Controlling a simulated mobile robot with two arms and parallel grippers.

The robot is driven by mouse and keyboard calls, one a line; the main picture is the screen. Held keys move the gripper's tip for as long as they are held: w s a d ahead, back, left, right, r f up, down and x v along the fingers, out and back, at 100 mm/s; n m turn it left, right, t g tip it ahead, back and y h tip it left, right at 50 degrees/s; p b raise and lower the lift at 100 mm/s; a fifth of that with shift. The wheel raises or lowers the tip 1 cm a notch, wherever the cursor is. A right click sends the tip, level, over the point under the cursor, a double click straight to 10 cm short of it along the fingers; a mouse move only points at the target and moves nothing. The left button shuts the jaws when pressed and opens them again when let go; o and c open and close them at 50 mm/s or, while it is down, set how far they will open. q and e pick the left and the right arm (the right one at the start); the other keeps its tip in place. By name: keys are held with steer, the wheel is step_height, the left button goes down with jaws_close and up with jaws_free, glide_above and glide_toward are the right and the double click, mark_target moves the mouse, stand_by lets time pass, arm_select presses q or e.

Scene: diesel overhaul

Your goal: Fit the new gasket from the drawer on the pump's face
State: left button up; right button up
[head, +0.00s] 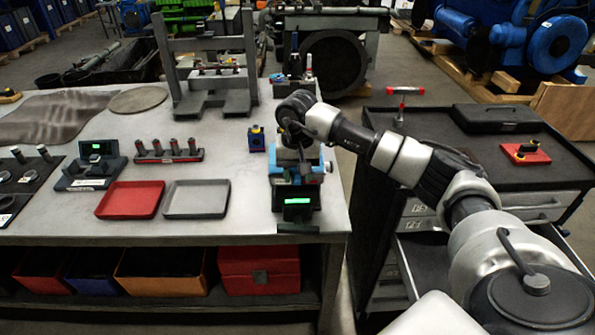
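A blue and grey unit with a lit green display (297,203) stands at the right front corner of the workbench; it may be the pump, but I cannot tell for sure. My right arm reaches over from the right, and its gripper (301,168) points down at the top of this unit. The fingers blend with the dark parts there, so I cannot tell whether they are open, shut or touching. No gasket can be made out. A drawer (428,262) of the grey cabinet at the right stands pulled out, partly hidden by my arm. My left gripper is not in view.
A grey stand (212,95) is behind. A red-handled tool (405,91) is on the cabinet top.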

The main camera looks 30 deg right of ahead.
steer(key=shift+o, duration=0.6)
steer(key=shift+r, duration=0.1)
steer(key=shift+w+r, duration=0.1)
steer(key=shift+r, duration=0.15)
step_height(320, 180, up, 10)
steer(key=b, duration=0.3)
